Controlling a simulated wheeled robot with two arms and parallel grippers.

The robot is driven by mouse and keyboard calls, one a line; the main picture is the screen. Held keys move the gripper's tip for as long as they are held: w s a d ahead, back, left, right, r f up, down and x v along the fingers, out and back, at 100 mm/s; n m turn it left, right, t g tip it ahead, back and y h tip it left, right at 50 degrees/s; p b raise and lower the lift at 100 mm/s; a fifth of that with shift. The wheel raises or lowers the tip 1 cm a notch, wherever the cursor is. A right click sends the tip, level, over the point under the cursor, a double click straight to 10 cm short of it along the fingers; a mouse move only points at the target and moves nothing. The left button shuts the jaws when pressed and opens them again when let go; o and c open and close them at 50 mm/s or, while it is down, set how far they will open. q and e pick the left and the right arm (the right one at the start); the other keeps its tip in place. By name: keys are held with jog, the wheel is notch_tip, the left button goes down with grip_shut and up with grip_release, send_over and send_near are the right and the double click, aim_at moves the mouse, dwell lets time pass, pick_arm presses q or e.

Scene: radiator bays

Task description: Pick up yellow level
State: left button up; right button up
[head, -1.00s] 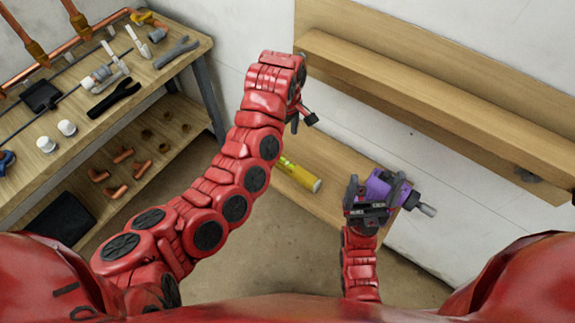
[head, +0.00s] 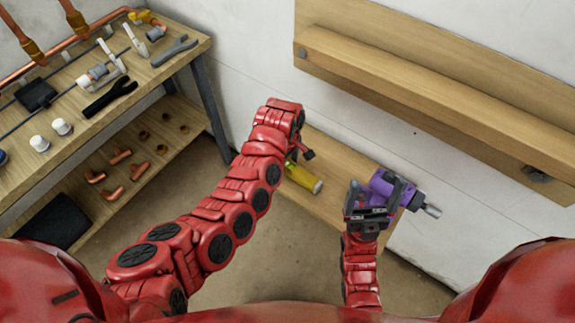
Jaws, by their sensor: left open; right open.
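The yellow level (head: 303,178) lies on the low wooden bench (head: 335,160) below the wall shelf. Its far end is hidden behind my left arm. My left gripper (head: 306,152) is open and close to the level's far end; I cannot tell whether it touches it. My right gripper (head: 373,193) is open, to the right of the level, at the purple power tool (head: 390,190). The fingers are around or in front of the tool's body; I cannot tell which.
A wooden shelf (head: 430,95) runs along the wall above the bench. At the left, a workbench (head: 165,85) holds pipes, valves, wrenches and white caps. Its lower shelf (head: 180,150) carries copper fittings and a black box (head: 50,220). Open floor lies between the two benches.

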pick_arm(q)
jog(key=shift+f, duration=0.85)
grip_shut()
